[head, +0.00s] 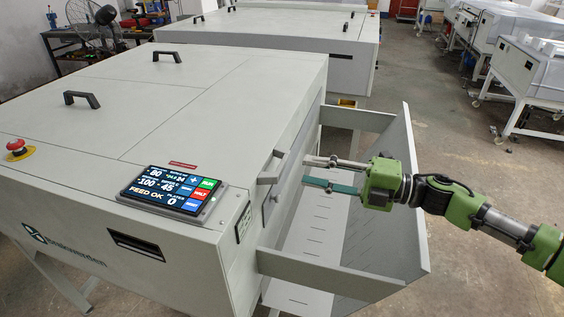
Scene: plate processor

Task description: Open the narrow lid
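The plate processor (60,150) is a large pale grey machine. Seams split its flat top, and the strip on the right, which looks like the narrow lid (215,120), lies down level with the rest. A grey bar handle (268,168) sits at the right edge of the machine, by this strip. My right gripper (307,171) is to the right of that handle, fingers pointing left towards it. Its two fingers are apart with nothing between them, and a small gap shows between fingertips and handle. My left gripper is not in view.
An open tray (335,277) with side walls juts out from the machine's right side, below my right gripper. A touch screen (170,190) and a red emergency button (17,146) are on top. Two black handles (82,99) (167,57) stand on the wider part.

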